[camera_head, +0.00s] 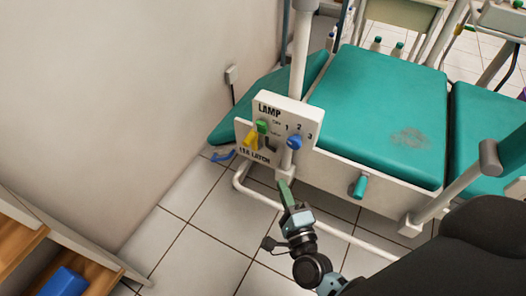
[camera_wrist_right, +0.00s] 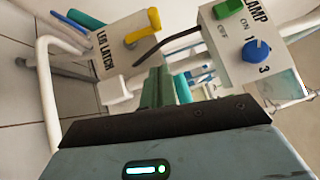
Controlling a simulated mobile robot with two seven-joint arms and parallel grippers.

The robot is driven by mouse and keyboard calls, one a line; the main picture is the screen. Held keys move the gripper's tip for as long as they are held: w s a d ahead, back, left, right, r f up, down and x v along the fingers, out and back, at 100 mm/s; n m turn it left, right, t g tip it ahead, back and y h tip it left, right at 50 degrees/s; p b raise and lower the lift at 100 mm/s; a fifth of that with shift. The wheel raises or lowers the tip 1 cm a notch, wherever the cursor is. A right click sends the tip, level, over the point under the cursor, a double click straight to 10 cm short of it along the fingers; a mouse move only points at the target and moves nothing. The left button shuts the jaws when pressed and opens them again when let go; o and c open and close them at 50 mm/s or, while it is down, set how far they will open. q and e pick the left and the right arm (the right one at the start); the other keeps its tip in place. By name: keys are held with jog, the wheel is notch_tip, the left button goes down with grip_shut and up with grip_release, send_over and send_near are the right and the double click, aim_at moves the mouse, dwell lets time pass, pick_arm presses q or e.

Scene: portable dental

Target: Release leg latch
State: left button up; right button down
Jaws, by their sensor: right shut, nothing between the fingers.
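The white leg latch panel (camera_head: 243,148) sits below the lamp panel on the side of the teal dental chair. Its yellow lever (camera_head: 250,139) stands out from the panel. In the right wrist view the leg latch panel (camera_wrist_right: 112,60) is at upper left, with the yellow lever (camera_wrist_right: 144,29) at its right. My right gripper (camera_head: 285,188) is shut and empty, below and to the right of the lever and apart from it. Its green fingers (camera_wrist_right: 156,88) point towards the panels. My left gripper is not in view.
The lamp panel (camera_head: 291,113) has a green switch (camera_head: 262,127) and a blue knob (camera_head: 295,142), close to the yellow lever. A white tube frame (camera_head: 248,192) runs low by the chair. Tiled floor (camera_head: 205,260) is open in front.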

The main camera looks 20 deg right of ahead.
jog(key=b, duration=0.1)
send_near(254, 138)
jog(key=w+d, duration=0.2)
jog(key=d, duration=0.1)
jog(key=w, duration=0.1)
jog(key=w+a+b, duration=0.1)
jog(key=w, duration=0.1)
jog(key=shift+a, duration=0.25)
jog(key=shift+w+a+r, duration=0.1)
jog(key=shift+w+a, duration=0.25)
jog(key=shift+w, duration=0.05)
